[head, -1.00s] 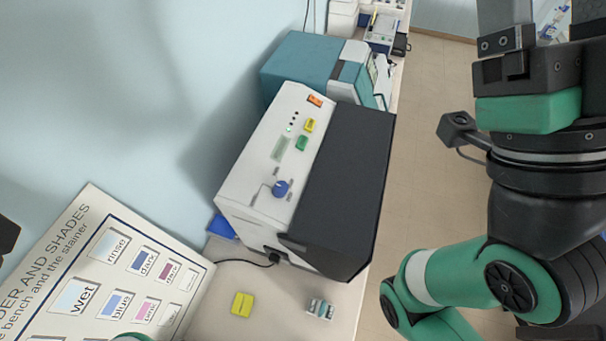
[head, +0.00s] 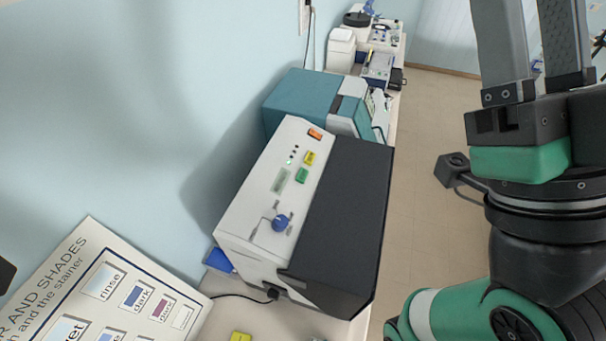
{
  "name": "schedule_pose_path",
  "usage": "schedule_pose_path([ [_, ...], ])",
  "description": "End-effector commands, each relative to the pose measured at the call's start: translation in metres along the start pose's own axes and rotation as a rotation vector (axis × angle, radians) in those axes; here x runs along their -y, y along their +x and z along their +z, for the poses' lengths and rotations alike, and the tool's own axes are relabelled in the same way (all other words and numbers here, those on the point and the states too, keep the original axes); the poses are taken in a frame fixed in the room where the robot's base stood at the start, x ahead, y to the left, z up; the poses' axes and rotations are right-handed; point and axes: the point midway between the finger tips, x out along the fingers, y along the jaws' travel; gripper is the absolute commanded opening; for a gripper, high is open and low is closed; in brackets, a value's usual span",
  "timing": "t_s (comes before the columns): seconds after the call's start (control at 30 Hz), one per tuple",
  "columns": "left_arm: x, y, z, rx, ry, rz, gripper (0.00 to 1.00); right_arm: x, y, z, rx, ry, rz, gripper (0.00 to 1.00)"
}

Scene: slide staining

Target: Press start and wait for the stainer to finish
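The stainer (head: 257,203) is a white box with a dark grey cover (head: 342,215) on its right side, standing on the bench against the wall. Its panel has an orange button (head: 315,133), a yellow button (head: 309,158), a green button (head: 302,175), a small display (head: 281,180) and a blue knob (head: 280,222). A small indicator (head: 289,163) glows green. My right gripper (head: 533,40) is at the upper right, apart from the stainer, with its fingers spread, nothing seen between them and the tips cut off.
A teal machine (head: 300,98) stands just behind the stainer. A chart board (head: 85,285) leans at the lower left. A yellow block (head: 240,337) is at the bottom edge. Floor (head: 430,130) lies open right of the bench.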

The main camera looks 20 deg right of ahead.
Motion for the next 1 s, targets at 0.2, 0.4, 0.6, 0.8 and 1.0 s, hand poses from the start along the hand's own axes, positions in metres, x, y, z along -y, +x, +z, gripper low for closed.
schedule_pose_path([
  [0.2, 0.0, 0.0, 0.0, 0.0, 0.0, 0.0, 0.0, 0.0, 0.0, 0.0, 0.0, 0.0, 0.0, 0.09],
  [0.4, 0.0, 0.0, 0.0, 0.0, 0.0, 0.0, 0.0, 0.0, 0.0, 0.0, 0.0, 0.0, 0.0, 0.0],
  [0.6, 0.0, 0.0, 0.0, 0.0, 0.0, 0.0, 0.0, 0.0, 0.0, 0.0, 0.0, 0.0, 0.0, 0.0],
  [0.8, 0.0, 0.0, 0.0, 0.0, 0.0, 0.0, 0.0, 0.0, 0.0, 0.0, 0.0, 0.0, 0.0, 0.0],
  [1.0, 0.0, 0.0, 0.0, 0.0, 0.0, 0.0, 0.0, 0.0, 0.0, 0.0, 0.0, 0.0, 0.0, 0.0],
])
